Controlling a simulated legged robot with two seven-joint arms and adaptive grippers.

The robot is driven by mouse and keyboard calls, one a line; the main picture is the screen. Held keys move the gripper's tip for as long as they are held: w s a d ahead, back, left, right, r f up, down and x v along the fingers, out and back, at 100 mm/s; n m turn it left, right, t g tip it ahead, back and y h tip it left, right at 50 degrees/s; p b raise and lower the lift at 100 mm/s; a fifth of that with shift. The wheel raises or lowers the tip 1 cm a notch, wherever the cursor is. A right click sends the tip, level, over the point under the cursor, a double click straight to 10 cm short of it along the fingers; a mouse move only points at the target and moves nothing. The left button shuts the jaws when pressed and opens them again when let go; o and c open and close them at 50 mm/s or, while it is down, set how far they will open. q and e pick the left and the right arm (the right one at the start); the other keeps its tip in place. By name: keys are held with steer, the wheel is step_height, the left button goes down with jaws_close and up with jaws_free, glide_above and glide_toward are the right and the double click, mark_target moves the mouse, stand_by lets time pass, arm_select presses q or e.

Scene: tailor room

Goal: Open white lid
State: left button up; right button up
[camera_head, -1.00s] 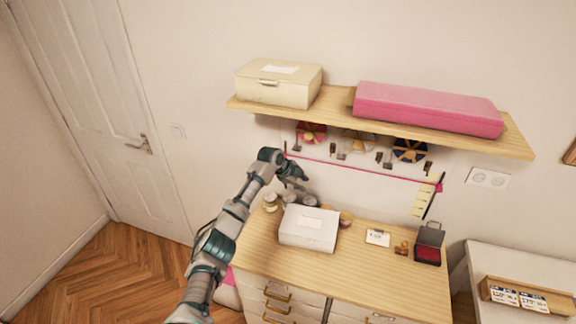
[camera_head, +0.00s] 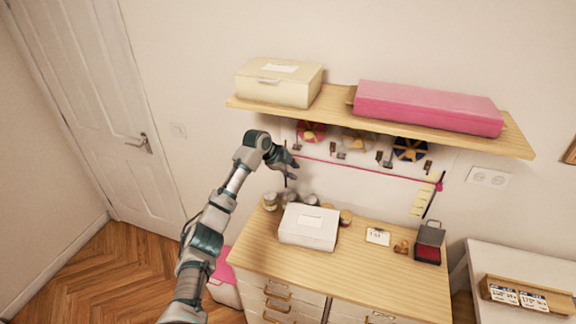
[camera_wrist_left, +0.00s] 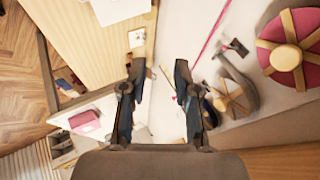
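My left gripper (camera_head: 290,170) is in the air above and behind the box, close to the wall, and touches nothing that I can see. In the left wrist view its two fingers (camera_wrist_left: 160,82) are spread apart with nothing between them. My right gripper is in neither view.
Small jars (camera_head: 271,201) stand behind the box. A wooden shelf (camera_head: 340,118) above carries a cream box (camera_head: 279,84) and a pink box (camera_head: 427,108). Tools hang below it.

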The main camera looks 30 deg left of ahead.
arm_select(q)
steer(key=v, duration=0.3)
steer(key=shift+w+a+r, duration=0.1)
steer(key=shift+r, duration=0.15)
stand_by(0.4)
steer(key=v, duration=1.1)
steer(key=shift+a+r, duration=0.2)
steer(key=shift+r, duration=0.05)
